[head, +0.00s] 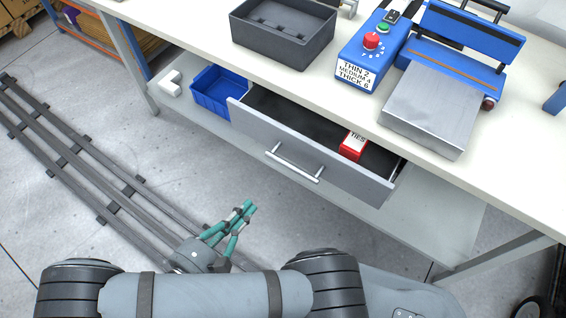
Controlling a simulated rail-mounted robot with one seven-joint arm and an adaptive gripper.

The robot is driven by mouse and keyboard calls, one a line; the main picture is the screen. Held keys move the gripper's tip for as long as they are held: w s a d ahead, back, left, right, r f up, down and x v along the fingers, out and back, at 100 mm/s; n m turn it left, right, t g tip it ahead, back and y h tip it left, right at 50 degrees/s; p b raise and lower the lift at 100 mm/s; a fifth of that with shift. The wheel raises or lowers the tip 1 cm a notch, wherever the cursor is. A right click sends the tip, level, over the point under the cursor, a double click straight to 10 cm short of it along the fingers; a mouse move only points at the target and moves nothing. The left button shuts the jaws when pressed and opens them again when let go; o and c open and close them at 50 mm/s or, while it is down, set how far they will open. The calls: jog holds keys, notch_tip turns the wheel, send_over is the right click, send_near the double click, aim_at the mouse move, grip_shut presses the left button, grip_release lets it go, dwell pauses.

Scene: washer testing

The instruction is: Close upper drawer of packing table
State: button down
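The upper drawer (352,173) of the packing table (203,39) is pulled out, with its grey front standing clear of the tabletop edge. A silver bar handle (293,168) is on its front. A red and white box marked TIES (353,145) lies inside the drawer toward the right. My gripper (249,208) is in front of the drawer, left of and nearer than the handle in the picture. Its teal fingers come together at the tips and hold nothing visible. It appears apart from the drawer and handle.
On the tabletop are a dark grey tray (283,58), a blue control box (354,72) with a red knob, and a blue sealing machine with a metal plate (433,108). A blue bin (211,101) sits on the lower shelf. Floor rails (90,166) run at left.

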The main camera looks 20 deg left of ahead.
aim_at(285, 166)
jog(key=x, duration=1.4)
jog(key=shift+a, duration=0.1)
